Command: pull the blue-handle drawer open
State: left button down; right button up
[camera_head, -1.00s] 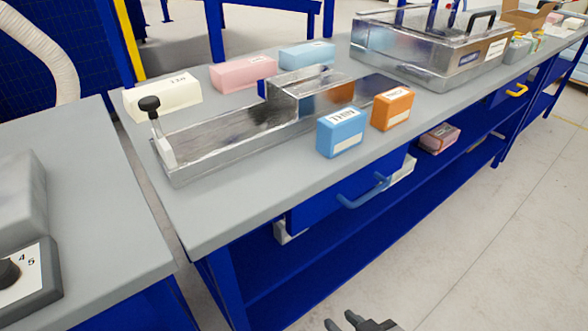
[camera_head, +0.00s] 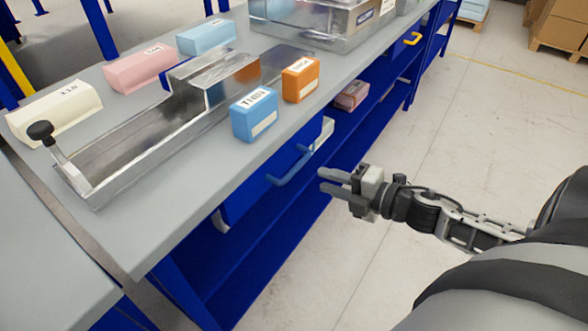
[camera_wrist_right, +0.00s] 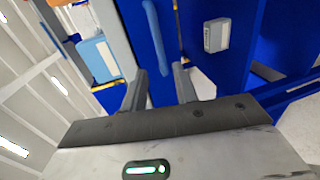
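The blue drawer (camera_head: 240,194) sits under the grey tabletop, and its front looks closed or nearly so. Its light-blue bar handle (camera_head: 292,167) stands out from the front. In the right wrist view the handle (camera_wrist_right: 156,40) runs lengthwise just beyond the fingers. My right gripper (camera_head: 320,180) is open and empty, a short way to the right of the handle, with its fingers pointing at it. In the wrist view the two fingertips (camera_wrist_right: 158,80) are apart, with the handle's near end appearing in the gap between them; contact cannot be told. My left gripper is out of view.
A blue box (camera_head: 254,114) and an orange box (camera_head: 300,79) stand near the table's edge above the drawer. A metal trough (camera_head: 130,153) lies behind them. A lower blue shelf holds a pinkish box (camera_head: 351,95).

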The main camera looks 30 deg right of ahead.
aim_at(296, 171)
jog(key=x, duration=0.9)
jog(key=shift+w+a, duration=0.15)
jog(key=shift+w, duration=0.2)
grip_shut()
